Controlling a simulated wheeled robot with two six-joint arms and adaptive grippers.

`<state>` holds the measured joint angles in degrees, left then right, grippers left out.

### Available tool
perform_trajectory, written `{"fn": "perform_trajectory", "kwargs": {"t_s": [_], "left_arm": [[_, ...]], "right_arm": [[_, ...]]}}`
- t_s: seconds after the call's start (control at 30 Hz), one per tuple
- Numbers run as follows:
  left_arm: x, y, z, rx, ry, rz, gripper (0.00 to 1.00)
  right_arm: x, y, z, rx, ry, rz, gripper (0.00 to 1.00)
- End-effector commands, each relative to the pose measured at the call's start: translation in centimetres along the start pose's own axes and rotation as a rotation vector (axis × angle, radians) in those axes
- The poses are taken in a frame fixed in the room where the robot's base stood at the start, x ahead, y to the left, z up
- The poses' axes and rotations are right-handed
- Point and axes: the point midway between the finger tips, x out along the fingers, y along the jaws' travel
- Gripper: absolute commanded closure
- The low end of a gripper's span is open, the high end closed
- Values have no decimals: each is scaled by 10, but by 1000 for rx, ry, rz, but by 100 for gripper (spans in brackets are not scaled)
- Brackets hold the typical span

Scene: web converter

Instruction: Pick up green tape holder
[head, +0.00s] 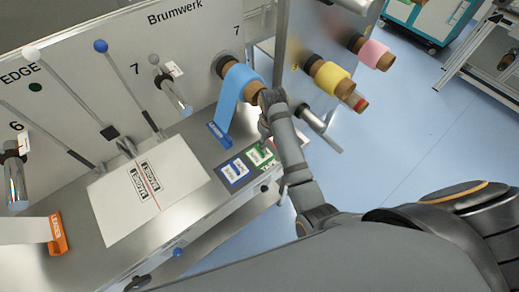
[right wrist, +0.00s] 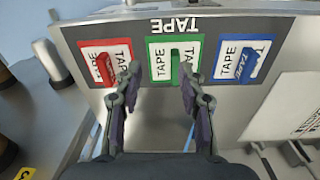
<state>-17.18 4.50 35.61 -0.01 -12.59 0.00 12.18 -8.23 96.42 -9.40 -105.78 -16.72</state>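The green tape holder (right wrist: 175,66) is a small upright green piece on a green-bordered white TAPE label, the middle one of three on a grey metal panel in the right wrist view. In the head view its green label (head: 260,156) is partly covered by my right arm. My right gripper (right wrist: 160,76) is open, with its fingertips at either side of the green label's lower part. The holder stands between them, nearer the right fingertip, and nothing is gripped. Whether the fingers touch the panel I cannot tell. My left gripper is not in view.
A red holder (right wrist: 104,68) and a blue holder (right wrist: 244,64) flank the green one closely. A blue tape roll (head: 238,92) hangs just beyond the panel in the head view. A white printed sheet (head: 147,187) lies to the left. Yellow (head: 329,78) and pink rolls (head: 374,54) stick out behind.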

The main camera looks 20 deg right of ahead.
Motion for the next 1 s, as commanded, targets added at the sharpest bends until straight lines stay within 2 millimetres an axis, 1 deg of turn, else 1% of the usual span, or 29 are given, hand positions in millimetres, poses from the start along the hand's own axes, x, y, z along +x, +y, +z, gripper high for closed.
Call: {"fn": "perform_trajectory", "kwargs": {"t_s": [0.03, 0.1, 0.2, 0.3, 0.37, 0.6, 0.7, 0.83, 0.93, 1.0], "left_arm": [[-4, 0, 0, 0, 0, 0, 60], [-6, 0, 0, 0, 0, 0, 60], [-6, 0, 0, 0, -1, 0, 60], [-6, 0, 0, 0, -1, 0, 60], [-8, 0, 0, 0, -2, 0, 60], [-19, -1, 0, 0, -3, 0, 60], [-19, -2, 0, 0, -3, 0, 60], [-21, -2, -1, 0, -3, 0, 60], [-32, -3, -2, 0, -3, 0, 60], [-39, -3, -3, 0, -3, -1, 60]], "right_arm": [[-17, -5, -14, -23, -7, -11, 60], [-32, -11, -25, -52, -23, -22, 60], [-42, -15, -32, -76, -38, -29, 60], [-43, -16, -33, -81, -44, -31, 60], [-38, -16, -32, -80, -45, -31, 60], [0, -18, -31, -79, -44, -31, 60], [9, -18, -31, -79, -42, -31, 60], [12, -18, -30, -79, -42, -30, 60], [22, -21, -29, -79, -46, -31, 60], [35, -24, -28, -78, -46, -31, 60]]}}
